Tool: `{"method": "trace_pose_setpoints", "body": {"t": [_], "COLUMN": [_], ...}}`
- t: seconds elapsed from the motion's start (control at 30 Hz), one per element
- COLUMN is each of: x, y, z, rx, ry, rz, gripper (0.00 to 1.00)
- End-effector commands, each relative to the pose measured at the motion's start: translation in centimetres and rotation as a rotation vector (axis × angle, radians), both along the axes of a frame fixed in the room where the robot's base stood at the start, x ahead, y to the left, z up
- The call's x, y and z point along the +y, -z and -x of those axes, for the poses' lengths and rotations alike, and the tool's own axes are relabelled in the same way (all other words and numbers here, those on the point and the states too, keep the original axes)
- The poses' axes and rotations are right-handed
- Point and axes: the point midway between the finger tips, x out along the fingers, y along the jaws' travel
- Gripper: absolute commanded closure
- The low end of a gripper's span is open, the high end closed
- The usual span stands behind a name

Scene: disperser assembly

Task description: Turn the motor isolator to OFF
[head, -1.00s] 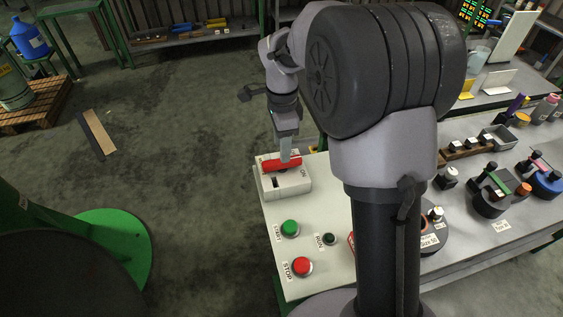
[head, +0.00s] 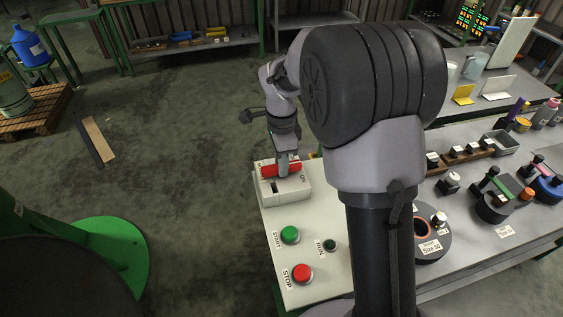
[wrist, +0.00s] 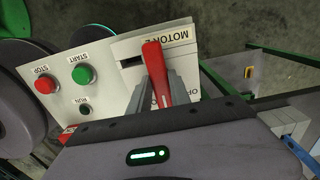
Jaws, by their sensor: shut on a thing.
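The motor isolator is a pale box (head: 294,190) at the far left corner of the bench, with a red handle (head: 269,171) and a dark slot in its top. In the head view the handle lies crosswise, with an "ON" label at its right end. In the wrist view the box (wrist: 186,47) reads "MOTOR" and the red handle (wrist: 153,56) stands between my fingers. My gripper (head: 283,172) is shut on the red handle, its fingers (wrist: 160,92) on both sides of it. The fingers hide part of the handle.
A green START button (head: 290,234), a red STOP button (head: 302,273) and a small dark RUN button (head: 329,245) sit on the panel nearer me. Several parts stand on the bench at right.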

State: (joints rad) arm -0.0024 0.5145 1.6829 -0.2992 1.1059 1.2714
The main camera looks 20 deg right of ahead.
Motion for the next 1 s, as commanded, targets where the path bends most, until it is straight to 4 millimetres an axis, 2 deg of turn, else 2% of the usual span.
{"method": "trace_pose_setpoints", "body": {"t": [0.37,1.0], "x": [-0.01,-0.01], "y": [-0.21,-0.29], "z": [0.01,0.0], "rx": [0.001,0.0], "ry": [-0.151,-0.749], "rz": [0.0,0.0], "gripper": [1.0,1.0]}}
